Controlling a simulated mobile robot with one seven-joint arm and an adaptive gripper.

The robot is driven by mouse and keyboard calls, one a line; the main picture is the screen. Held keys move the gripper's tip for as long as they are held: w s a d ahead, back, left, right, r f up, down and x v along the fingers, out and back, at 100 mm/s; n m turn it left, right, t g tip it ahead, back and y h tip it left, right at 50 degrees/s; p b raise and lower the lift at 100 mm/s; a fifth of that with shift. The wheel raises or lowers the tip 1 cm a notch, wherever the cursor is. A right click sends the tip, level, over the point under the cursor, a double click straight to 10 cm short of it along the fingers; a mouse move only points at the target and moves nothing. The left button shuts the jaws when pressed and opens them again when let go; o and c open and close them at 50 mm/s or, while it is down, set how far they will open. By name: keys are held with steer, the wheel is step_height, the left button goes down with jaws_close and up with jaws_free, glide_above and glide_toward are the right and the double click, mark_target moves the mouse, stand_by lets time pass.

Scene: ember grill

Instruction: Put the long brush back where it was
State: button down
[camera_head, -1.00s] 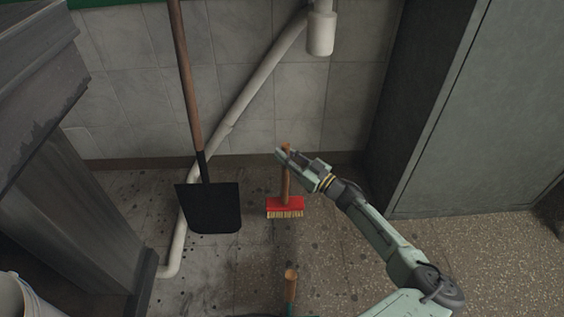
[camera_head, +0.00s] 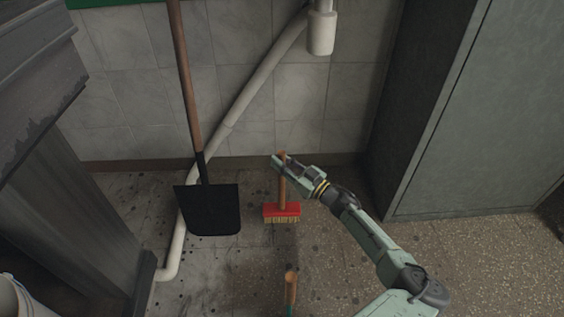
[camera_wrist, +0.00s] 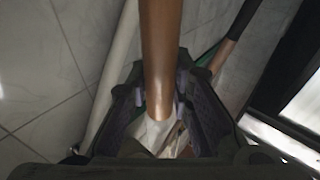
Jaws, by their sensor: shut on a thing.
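The brush has a wooden handle and a red head (camera_head: 282,210) with pale bristles. In the head view it is upright, bristles down, near the floor in front of the tiled wall; I cannot tell whether the bristles touch the floor. My gripper (camera_head: 280,160) is shut on the upper part of the handle. In the wrist view the brown handle (camera_wrist: 158,60) runs between the two dark finger pads. The brush head is not seen in the wrist view.
A black shovel (camera_head: 208,210) with a long wooden handle stands to the left. A pale pipe (camera_head: 245,105) slants behind it. A grey cabinet (camera_head: 465,120) stands at right. Another wooden handle end (camera_head: 291,278) shows at the bottom, and a white bucket (camera_head: 12,298) at lower left.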

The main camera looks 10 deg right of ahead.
steer(key=shift+f, duration=0.1)
steer(key=c, duration=1.4)
jaws_free()
steer(key=shift+c, duration=0.2)
steer(key=v, duration=1.2)
steer(key=shift+p, duration=0.4)
